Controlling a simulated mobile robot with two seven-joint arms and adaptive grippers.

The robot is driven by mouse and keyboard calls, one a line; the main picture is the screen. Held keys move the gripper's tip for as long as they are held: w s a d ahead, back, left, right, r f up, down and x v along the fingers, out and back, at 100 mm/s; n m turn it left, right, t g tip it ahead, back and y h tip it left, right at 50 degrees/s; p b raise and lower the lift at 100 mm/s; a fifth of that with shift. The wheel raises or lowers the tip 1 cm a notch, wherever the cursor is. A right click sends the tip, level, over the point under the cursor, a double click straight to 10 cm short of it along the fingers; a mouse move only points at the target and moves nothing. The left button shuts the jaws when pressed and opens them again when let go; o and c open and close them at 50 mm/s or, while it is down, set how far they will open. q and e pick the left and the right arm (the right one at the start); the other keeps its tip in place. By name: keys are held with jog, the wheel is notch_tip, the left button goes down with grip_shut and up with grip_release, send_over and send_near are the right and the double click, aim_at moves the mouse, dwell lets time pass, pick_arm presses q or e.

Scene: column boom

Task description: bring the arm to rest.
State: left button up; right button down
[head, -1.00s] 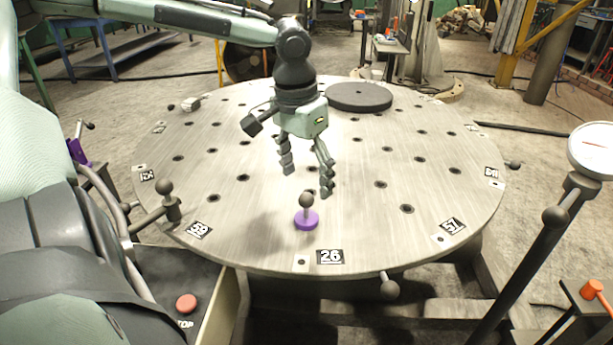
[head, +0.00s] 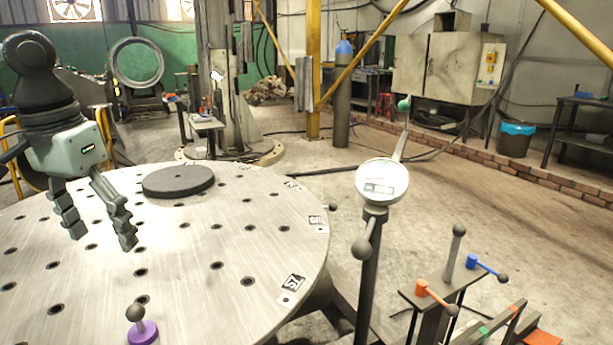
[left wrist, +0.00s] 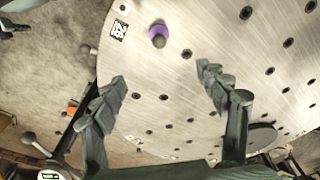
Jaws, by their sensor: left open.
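My left gripper (head: 98,222) hangs above the round metal table (head: 190,270) at the left of the head view. Its fingers are spread apart and nothing is between them. In the left wrist view the open fingers (left wrist: 160,92) point over the table top (left wrist: 200,115). A purple-based peg with a dark ball knob (head: 142,330) stands upright on the table near the lower edge of the head view. The purple piece (left wrist: 158,35) also shows in the left wrist view, beyond the fingertips and apart from them.
A dark disc (head: 178,181) lies on the table. A dial gauge on a post (head: 382,182) stands right of the table. A stand with orange and blue levers (head: 445,290) is at lower right. Open floor (head: 500,220) lies beyond.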

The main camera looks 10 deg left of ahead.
aim_at(135, 304)
pick_arm(q)
jog(key=shift+f, duration=0.1)
jog(key=f, duration=0.4)
jog(key=w+f, duration=0.1)
jog(key=f, duration=0.8)
jog(key=shift+w+f, duration=0.2)
jog(key=shift+f, duration=0.1)
